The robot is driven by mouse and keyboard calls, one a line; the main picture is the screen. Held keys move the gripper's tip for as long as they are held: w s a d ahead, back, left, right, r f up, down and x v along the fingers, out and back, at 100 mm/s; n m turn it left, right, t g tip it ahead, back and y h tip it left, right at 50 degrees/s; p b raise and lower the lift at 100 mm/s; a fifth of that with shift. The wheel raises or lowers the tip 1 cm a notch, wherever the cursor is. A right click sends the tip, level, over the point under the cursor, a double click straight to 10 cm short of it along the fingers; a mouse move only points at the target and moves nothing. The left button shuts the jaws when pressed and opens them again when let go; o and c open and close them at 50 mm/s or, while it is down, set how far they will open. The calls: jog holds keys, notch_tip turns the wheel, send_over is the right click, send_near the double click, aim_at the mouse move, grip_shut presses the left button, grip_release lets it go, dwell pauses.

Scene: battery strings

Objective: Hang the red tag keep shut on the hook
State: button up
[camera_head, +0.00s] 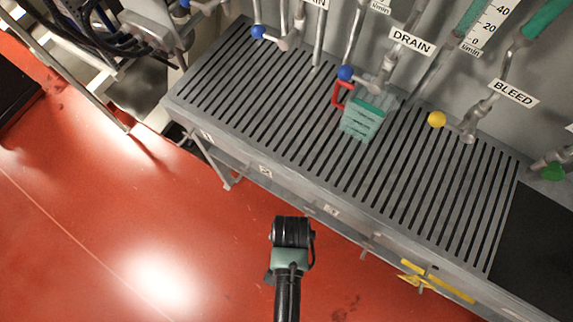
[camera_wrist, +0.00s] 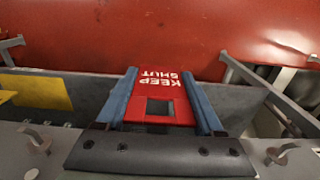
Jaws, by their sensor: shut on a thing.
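The red keep shut tag (camera_wrist: 158,98) shows in the wrist view, its white lettering upside down and a square hole below the lettering. My gripper (camera_wrist: 162,100) is shut on the tag, with a blue finger along each side. Two small grey hooks stick out of a grey surface in the wrist view, the left hook (camera_wrist: 34,138) and the right hook (camera_wrist: 281,153), one on either side of my gripper. The tag appears clear of both. In the head view my arm reaches in front of the bench's front edge; the fingers and tag cannot be made out there.
A slatted grey bench (camera_head: 225,95) runs below a wall of pipes and valves. Yellow markings (camera_head: 440,284) are on the bench front. The red floor (camera_head: 90,230) in front looks clear.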

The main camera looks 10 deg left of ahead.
jog(key=shift+w+d+f+b, duration=0.35)
jog(key=shift+w+b, duration=0.4)
jog(key=shift+w, duration=0.55)
jog(key=shift+w+d+f+b, duration=0.15)
jog(key=shift+w+d+b, duration=0.5)
jog(key=shift+w, duration=0.65)
jog(key=shift+w+d+f+b, duration=0.25)
jog(key=shift+w+b, duration=0.65)
jog(key=shift+w, duration=0.4)
jog(key=shift+w, duration=0.1)
jog(key=o, duration=1.3)
jog(key=shift+r, duration=0.15)
